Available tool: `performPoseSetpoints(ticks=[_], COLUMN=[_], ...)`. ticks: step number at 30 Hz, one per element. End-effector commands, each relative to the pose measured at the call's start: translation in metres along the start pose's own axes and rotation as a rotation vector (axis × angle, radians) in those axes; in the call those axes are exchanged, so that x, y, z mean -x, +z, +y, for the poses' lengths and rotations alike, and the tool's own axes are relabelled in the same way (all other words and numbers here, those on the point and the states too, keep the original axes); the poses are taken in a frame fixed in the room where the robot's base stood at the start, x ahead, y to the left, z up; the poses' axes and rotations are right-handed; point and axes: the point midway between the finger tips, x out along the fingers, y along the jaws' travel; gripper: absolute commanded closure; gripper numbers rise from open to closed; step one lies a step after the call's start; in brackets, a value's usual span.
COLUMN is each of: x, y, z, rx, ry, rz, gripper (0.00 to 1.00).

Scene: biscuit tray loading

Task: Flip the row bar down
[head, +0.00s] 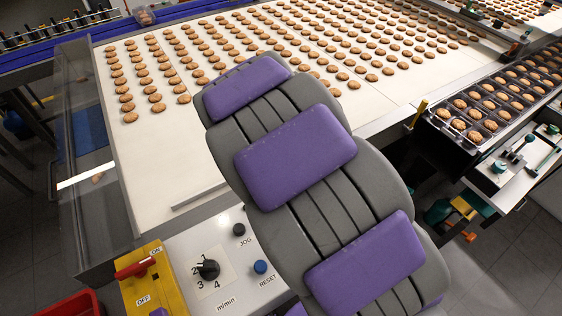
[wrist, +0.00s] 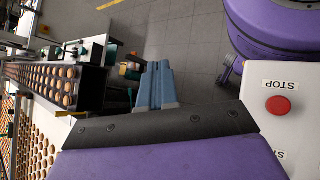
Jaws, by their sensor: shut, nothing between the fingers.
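I cannot tell for certain which part is the row bar. A thin grey bar (head: 200,194) lies at the near end of the white belt (head: 150,180) in the head view. A yellow-tipped post (head: 417,113) stands at the belt's right edge. My arm covers the middle of the head view and hides part of the belt and its near edge. My gripper (wrist: 156,70) shows in the wrist view with its blue-grey fingers together and nothing between them. My gripper is not visible in the head view.
Biscuits (head: 280,50) lie in rows on the belt. Trays of biscuits (head: 500,98) stand on a line at right. A control panel (head: 205,268) with a knob and a yellow switch box (head: 147,285) are in front. A red STOP button (wrist: 279,106) is at right in the wrist view.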

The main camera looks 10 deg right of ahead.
Motion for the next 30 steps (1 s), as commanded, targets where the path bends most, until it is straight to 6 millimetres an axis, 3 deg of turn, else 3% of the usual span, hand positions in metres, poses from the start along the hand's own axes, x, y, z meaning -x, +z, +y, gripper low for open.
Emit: performPoseSetpoints(ticks=[7, 16, 23, 30], x=[0.028, 0.069, 0.098, 0.121], y=[-0.039, -0.096, -0.143, -0.189], z=[0.013, 0.007, -0.016, -0.056], rx=[0.124, 0.268, 0.381, 0.494], ry=[0.196, 0.438, 0.624, 0.807], rz=[-0.110, -0.222, -0.293, -0.347], gripper=[1.00, 1.00, 1.00, 1.00])
